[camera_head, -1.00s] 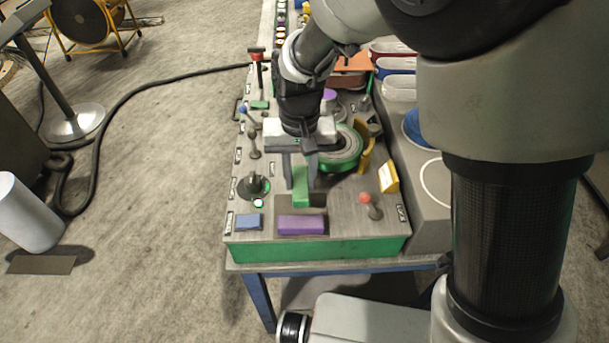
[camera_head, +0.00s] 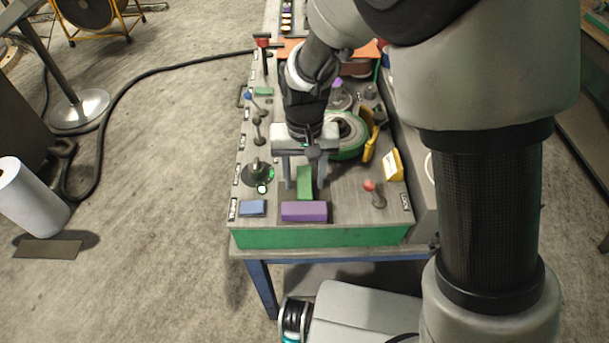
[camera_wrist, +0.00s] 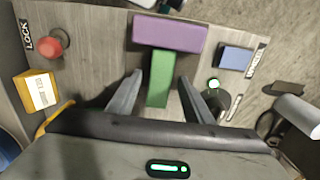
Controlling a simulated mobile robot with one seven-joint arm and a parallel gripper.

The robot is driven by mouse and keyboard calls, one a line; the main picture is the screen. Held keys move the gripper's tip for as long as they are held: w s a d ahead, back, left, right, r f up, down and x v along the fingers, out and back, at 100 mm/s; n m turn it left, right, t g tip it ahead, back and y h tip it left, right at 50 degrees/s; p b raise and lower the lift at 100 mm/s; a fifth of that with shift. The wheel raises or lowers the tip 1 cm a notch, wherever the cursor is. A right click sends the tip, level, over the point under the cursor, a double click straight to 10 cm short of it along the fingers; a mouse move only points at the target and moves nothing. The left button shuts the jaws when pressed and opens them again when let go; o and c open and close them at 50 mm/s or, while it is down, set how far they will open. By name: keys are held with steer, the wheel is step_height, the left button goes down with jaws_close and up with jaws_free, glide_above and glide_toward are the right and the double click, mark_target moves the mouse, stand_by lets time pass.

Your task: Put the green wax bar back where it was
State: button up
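The green wax bar (camera_head: 305,181) lies on the grey top of the workbench panel, its near end at the purple block (camera_head: 304,211). Whether the two touch is hard to tell. In the wrist view the green bar (camera_wrist: 160,80) runs from the purple block (camera_wrist: 169,34) toward my gripper. My gripper (camera_head: 303,184) is over the bar, pointing down, one finger on each side. In the wrist view my gripper (camera_wrist: 160,76) is open, with a gap between each finger and the bar.
A blue block (camera_head: 253,208) lies left of the purple one. A green-edged wheel (camera_head: 350,135) and yellow parts (camera_head: 392,163) stand behind right.

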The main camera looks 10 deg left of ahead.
mark_target(305, 181)
steer(key=d+r+t, duration=0.1)
steer(key=d+r, duration=0.2)
steer(key=r, duration=0.6)
steer(key=d+r, duration=0.4)
steer(key=r, duration=0.4)
steer(key=s+d+r+m+t, duration=0.1)
steer(key=s+d+r+t, duration=0.1)
steer(key=s+d, duration=0.3)
steer(key=s+d+r+m+t, duration=0.2)
steer(key=s+d+r, duration=0.2)
steer(key=d, duration=0.9)
steer(key=shift+s+r+t, duration=0.3)
steer(key=shift+s+r, duration=0.05)
steer(key=shift+s, duration=0.55)
